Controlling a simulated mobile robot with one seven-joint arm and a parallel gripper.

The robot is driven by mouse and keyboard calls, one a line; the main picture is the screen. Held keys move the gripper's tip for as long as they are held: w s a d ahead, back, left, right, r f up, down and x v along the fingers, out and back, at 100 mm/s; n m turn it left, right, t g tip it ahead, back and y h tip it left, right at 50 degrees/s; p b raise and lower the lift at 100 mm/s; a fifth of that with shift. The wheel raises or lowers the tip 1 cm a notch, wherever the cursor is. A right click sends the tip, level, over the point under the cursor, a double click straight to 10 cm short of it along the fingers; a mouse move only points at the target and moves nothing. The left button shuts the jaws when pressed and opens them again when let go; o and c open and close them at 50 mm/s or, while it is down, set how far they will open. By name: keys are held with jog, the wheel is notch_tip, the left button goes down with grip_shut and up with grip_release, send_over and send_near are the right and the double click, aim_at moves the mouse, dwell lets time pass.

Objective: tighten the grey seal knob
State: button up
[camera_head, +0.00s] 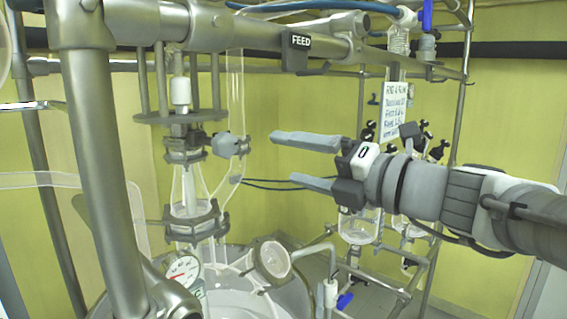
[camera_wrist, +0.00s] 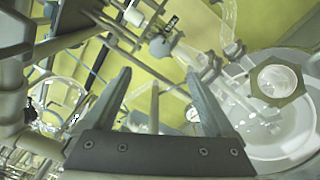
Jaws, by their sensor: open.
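The grey seal knob (camera_head: 226,144) sits on the right side of the clamp and valve assembly, above the glass neck (camera_head: 190,190). My gripper (camera_head: 285,157) is to the right of the knob, with its two grey fingers spread and pointing left towards it. There is a visible gap in the picture between the fingertips and the knob, and nothing is between the fingers. In the wrist view the fingers (camera_wrist: 158,75) are apart and empty. A small grey fitting (camera_wrist: 160,47) shows beyond them; I cannot tell for sure whether it is the knob.
A pressure gauge (camera_head: 184,270) and a round sight glass (camera_head: 273,260) sit on the vessel lid below. Glass flasks (camera_head: 358,229) hang behind my gripper.

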jog(key=s+f+n+g+h+b, duration=0.1)
jog(key=s+f+n+g+h, duration=0.25)
jog(key=f+n, duration=0.55)
jog(key=s+f+n+g+h+b, duration=0.2)
jog(key=s+f+n, duration=0.3)
jog(key=f+n, duration=0.4)
jog(key=s+d+f+n+h+b, duration=0.1)
jog(key=s+d+f+n+h, duration=0.2)
jog(key=n, duration=0.7)
jog(key=s+d+f+n+h+b, duration=0.1)
jog(key=s+d+f+n+h, duration=0.3)
jog(key=d+f+n, duration=0.4)
jog(key=shift+d+n+g+h, duration=0.3)
jog(key=shift+n+g+h, duration=0.15)
jog(key=shift+n, duration=0.65)
jog(key=shift+c, duration=0.2)
